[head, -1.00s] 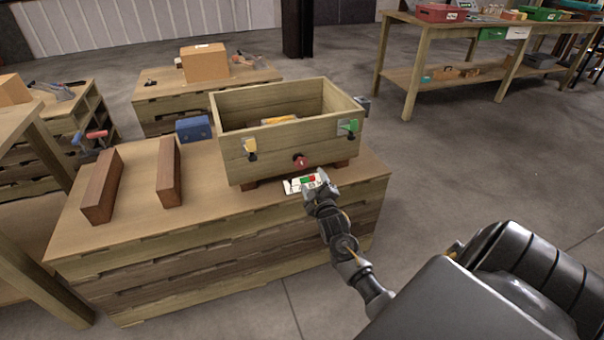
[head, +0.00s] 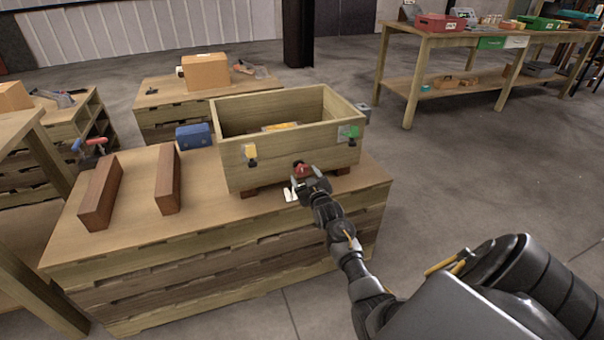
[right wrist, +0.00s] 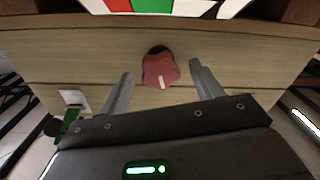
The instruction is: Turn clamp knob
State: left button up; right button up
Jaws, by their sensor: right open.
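The red clamp knob (head: 302,169) sits low on the front wall of the wooden box (head: 292,179). In the right wrist view the knob (right wrist: 160,70) is star-shaped with a white mark pointing towards the bottom of the picture. My right gripper (head: 303,180) is open right in front of the knob. In the right wrist view the two fingers of the gripper (right wrist: 160,78) stand on either side of the knob, with a gap on both sides. My left gripper is not in view.
The box rests on dark blocks on a wooden workbench (head: 225,215). A yellow tag (head: 249,151) and a green one (head: 349,133) are on its front. Two brown beams (head: 100,194) and a blue case (head: 194,135) stand left of it.

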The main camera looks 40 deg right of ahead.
aim_at(303, 172)
jog(key=shift+x, duration=1.65)
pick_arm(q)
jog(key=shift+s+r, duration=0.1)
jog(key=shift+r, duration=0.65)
pick_arm(e)
jog(key=c, duration=1)
jog(key=shift+m, duration=0.3)
